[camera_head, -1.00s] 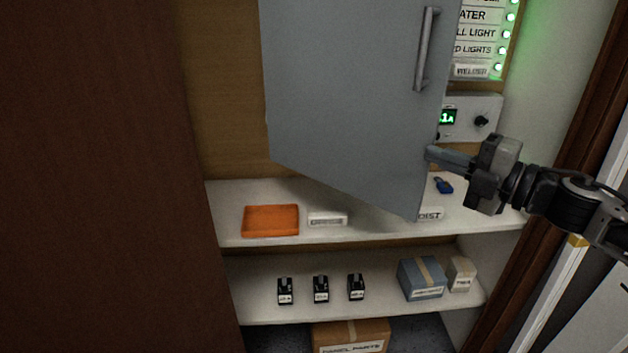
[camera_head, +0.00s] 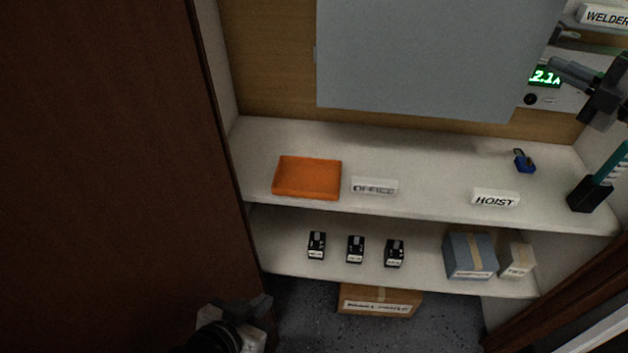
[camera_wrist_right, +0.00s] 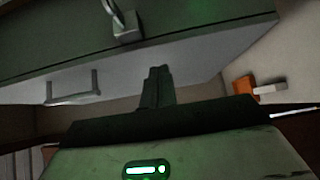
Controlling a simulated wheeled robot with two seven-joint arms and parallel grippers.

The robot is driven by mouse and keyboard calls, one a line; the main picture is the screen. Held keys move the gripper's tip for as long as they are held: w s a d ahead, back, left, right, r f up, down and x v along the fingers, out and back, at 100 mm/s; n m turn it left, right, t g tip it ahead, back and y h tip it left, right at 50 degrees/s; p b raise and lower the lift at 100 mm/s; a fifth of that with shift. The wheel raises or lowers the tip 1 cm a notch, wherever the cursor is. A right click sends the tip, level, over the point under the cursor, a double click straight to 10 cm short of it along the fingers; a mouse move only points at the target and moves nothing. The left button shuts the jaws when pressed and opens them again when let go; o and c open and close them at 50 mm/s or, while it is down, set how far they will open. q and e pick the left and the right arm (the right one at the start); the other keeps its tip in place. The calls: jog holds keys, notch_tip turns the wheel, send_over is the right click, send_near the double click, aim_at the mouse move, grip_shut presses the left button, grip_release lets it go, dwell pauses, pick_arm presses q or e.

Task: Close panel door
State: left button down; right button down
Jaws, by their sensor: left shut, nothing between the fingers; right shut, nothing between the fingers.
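The grey panel door (camera_head: 430,60) hangs at the top of the head view, swung close to the back wall. Its top is cut off, and I cannot tell if it sits flush. My right gripper (camera_head: 558,68) is shut and empty at the door's right edge; I cannot tell if it touches. In the right wrist view its closed fingers (camera_wrist_right: 157,85) point at a pale door surface with a handle (camera_wrist_right: 73,88). My left gripper (camera_head: 266,303) is shut and empty, low in front of the shelves.
The upper shelf (camera_head: 430,165) holds an orange tray (camera_head: 307,178), labels, a blue padlock (camera_head: 524,161) and a dark holder (camera_head: 590,193). A brown panel (camera_head: 95,170) fills the left side.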

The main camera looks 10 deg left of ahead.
jog(key=shift+w, duration=0.25)
pick_arm(q)
jog(key=shift+w, duration=0.2)
dwell(0.3)
